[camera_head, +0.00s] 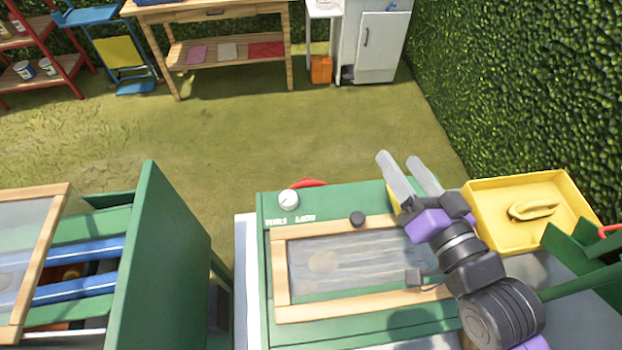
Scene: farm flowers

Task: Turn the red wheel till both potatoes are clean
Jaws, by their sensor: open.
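The red wheel (309,183) shows only as a thin red arc behind the far edge of the green washer box (340,194); the rest is hidden. The box has a wood-framed clear lid, and the view through the lid (350,262) is blurred. A faint brownish patch shows inside at the left, but I cannot tell whether it is a potato. A white dial (288,200) sits on the box's top left. My gripper (398,156) is open and empty above the box's far right corner, its fingers pointing away, to the right of the wheel.
A yellow tray (480,215) with a yellow brush-like item (533,209) stands right of the box. A black knob (357,219) sits on the lid frame. A tall green panel (160,265) stands at left. Grass beyond the box is clear up to a wooden bench (215,50).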

